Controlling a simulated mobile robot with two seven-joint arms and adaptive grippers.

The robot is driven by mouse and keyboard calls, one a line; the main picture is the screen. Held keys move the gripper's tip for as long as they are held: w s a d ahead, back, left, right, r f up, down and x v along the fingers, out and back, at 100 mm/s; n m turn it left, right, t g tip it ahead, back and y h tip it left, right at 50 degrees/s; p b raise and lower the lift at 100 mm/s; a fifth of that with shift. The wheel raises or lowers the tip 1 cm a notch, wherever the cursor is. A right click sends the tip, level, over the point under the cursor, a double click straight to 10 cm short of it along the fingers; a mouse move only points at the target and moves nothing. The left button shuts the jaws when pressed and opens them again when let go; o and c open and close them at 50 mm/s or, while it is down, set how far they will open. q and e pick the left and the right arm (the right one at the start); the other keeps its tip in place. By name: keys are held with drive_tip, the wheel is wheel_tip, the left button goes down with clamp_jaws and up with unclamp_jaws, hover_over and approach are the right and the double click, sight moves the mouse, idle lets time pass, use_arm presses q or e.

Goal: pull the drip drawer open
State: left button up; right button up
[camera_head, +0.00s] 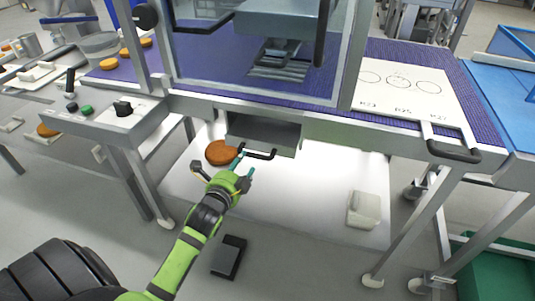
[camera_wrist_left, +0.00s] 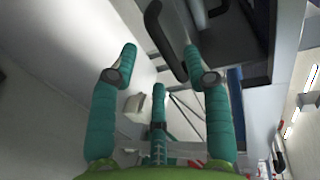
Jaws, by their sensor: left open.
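The drip drawer (camera_head: 264,133) is a grey box under the machine's table frame, with a black bar handle (camera_head: 262,155) on its front. My left gripper (camera_head: 244,163) is at the left end of this handle, its teal fingers spread. In the left wrist view my left gripper (camera_wrist_left: 161,58) is open and the dark handle (camera_wrist_left: 163,40) runs between and just beyond the fingertips. I cannot tell whether any finger touches it. My right gripper is not in view.
An orange-brown round (camera_head: 219,152) lies on the white board (camera_head: 310,195) below the drawer, left of my gripper. A whitish block (camera_head: 363,210) sits at that board's right. Table legs flank the space.

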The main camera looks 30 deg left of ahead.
sight(248, 155)
use_arm(q)
drive_tip(key=x, duration=0.6)
drive_tip(key=shift+a, duration=0.15)
drive_tip(key=shift+f, duration=0.1)
clamp_jaws()
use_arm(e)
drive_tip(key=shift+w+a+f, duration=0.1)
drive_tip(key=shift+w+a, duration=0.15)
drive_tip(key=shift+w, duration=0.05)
